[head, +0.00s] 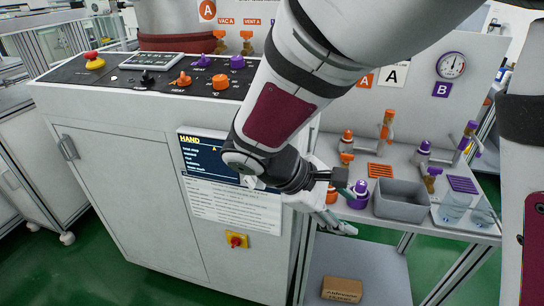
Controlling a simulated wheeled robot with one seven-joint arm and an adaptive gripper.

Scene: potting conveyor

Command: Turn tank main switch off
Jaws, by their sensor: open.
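A red rotary knob on a yellow plate (236,240), which looks like the main switch, sits low on the cabinet's front, below a white text sheet. Its knob position is too small to tell, and I can read no label on it. My gripper (346,212) is open, to the right of the switch and somewhat higher in the picture, clear of it. Its fingers point right, in front of the side bench's jars. It seems to hold nothing. My arm comes down from the top and covers part of the cabinet's right side.
The cabinet top has a red emergency button (94,61), a black knob (147,78) and several orange and purple knobs. A dark display (205,158) reads HAND. The bench at right holds a grey bin (402,201), jars and glasses. A cardboard box (342,289) lies below.

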